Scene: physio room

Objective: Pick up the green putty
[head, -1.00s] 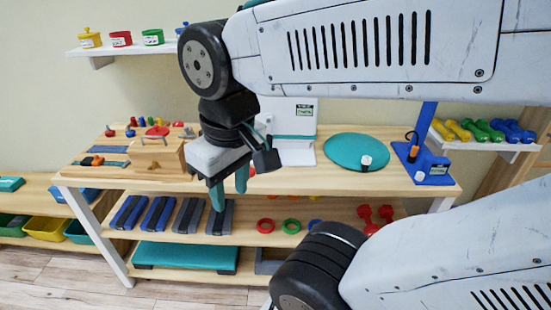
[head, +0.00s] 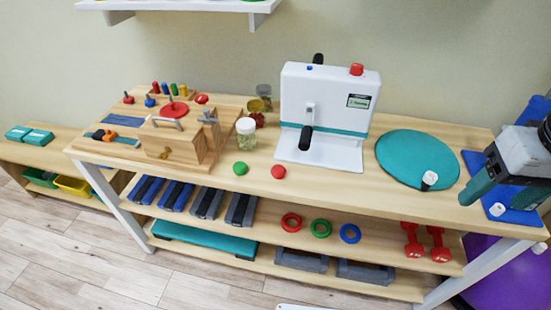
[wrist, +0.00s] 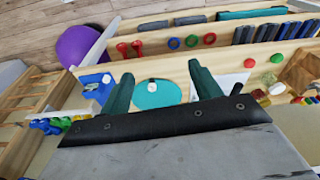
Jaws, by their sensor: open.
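A small green ball (head: 240,168), likely the green putty, lies on the wooden table top near the front edge, left of a red ball (head: 278,172). In the wrist view the green ball (wrist: 277,59) shows at the right, beyond my right-hand finger. My gripper (head: 497,192) is at the far right of the table, well away from the ball. In the wrist view my gripper (wrist: 158,70) has its two green fingers spread apart with nothing held between them; a teal disc shows below in the gap.
A white machine with a lever (head: 325,115) stands behind the balls. A teal disc (head: 418,158) lies between machine and gripper. A wall shelf (head: 180,5) is overhead.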

